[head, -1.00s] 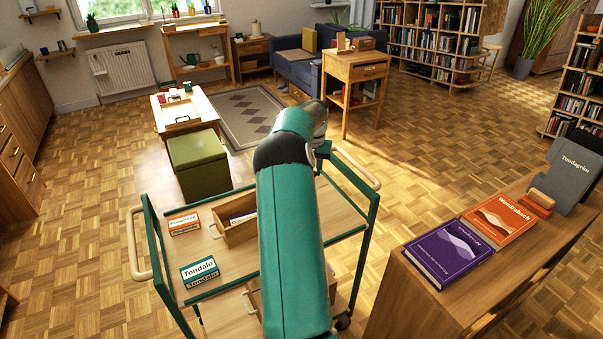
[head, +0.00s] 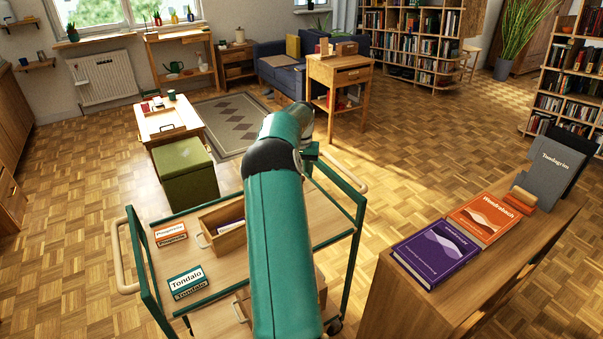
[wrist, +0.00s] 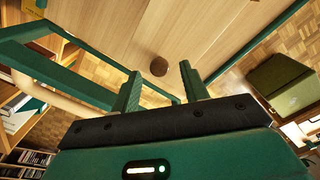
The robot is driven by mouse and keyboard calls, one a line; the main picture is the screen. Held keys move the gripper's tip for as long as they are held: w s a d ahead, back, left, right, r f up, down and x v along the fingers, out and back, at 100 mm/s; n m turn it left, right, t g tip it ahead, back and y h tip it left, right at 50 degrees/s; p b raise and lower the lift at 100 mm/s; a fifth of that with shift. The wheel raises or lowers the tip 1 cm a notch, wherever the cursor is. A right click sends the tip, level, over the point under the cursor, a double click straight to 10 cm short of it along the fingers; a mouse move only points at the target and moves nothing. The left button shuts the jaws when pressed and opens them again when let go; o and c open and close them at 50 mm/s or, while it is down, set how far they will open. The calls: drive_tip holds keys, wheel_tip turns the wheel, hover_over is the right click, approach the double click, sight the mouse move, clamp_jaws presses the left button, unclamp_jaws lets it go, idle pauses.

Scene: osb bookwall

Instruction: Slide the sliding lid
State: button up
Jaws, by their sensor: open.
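In the wrist view, a pale wooden surface with a round brown knob (wrist: 159,66) lies beyond my fingers; I take it for the sliding lid, but cannot tell its edges. My gripper (wrist: 160,72) is open, its two green fingers to either side of the knob in the picture. I cannot tell how far the knob is from them. In the head view my green arm reaches over the green-framed cart (head: 330,226), with the gripper end near its far right corner. The arm hides part of the cart top, and no lid shows clearly there.
On the cart are an open wooden box (head: 226,242), an orange-and-white box (head: 171,235) and a teal box (head: 187,281). A green stool (head: 187,170) stands behind. A cabinet with a purple book (head: 436,252) and an orange book (head: 485,217) stands right. Floor between is clear.

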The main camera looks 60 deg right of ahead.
wheel_tip(320, 180, up, 13)
drive_tip(key=shift+f, duration=0.15)
drive_tip(key=shift+s, duration=0.1)
idle(0.7)
